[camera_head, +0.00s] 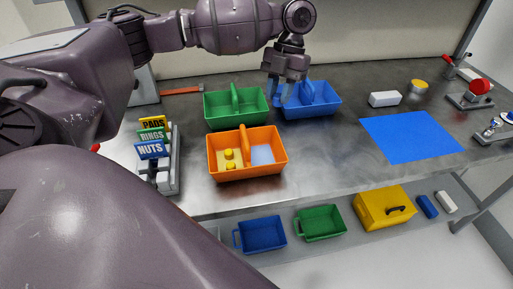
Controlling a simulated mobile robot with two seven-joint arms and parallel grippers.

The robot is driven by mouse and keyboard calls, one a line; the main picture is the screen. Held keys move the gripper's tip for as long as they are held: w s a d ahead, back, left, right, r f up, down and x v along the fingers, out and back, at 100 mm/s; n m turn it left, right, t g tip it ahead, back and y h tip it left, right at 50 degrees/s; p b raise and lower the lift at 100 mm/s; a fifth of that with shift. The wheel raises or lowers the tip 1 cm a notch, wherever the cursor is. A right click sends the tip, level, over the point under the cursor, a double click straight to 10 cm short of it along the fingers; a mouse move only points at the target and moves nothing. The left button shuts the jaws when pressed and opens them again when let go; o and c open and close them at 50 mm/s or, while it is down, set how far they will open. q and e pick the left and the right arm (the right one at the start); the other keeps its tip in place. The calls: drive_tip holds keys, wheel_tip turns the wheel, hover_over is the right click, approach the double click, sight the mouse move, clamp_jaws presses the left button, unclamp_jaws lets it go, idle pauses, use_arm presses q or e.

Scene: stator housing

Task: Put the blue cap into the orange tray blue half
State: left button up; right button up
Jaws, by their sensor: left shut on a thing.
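The orange tray (247,174) stands near the front edge of the bench, split by a central handle. Its left half has a yellowish floor with yellow caps (230,159); its right half, the blue half (262,155), has a pale blue floor and looks empty. My left gripper (280,100) points down at the left end of the blue tray (322,112), behind and right of the orange tray. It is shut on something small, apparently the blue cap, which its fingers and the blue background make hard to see. My right gripper is not in view.
A green tray (222,120) stands behind the orange tray, left of my gripper. A sign rack (174,170) stands at the left. A blue mat (410,137), a white block (385,99) and a yellow round part (419,84) lie right. Bins rest on the lower shelf.

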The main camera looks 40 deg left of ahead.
use_arm(q)
drive_tip(key=s+a+m+y, duration=0.1)
drive_tip(key=m, duration=0.2)
drive_tip(key=m+t+y+b, duration=0.1)
drive_tip(key=m+y+b, duration=0.15)
drive_tip(key=m, duration=0.45)
hover_over(258, 159)
drive_tip(key=w, duration=0.1)
drive_tip(key=f, duration=0.9)
drive_tip(key=f+p, duration=0.1)
drive_tip(key=f, duration=0.3)
drive_tip(key=shift+d+f, duration=0.35)
drive_tip(key=shift+d, duration=0.05)
wheel_tip(258, 159, down, 6)
drive_tip(key=shift+b, duration=0.45)
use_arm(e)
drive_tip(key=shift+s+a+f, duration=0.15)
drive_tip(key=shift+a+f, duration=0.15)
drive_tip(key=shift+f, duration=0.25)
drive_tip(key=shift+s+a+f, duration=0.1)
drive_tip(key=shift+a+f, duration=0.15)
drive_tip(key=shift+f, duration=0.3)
use_arm(q)
drive_tip(key=o, duration=0.9)
drive_tip(key=shift+f, duration=0.1)
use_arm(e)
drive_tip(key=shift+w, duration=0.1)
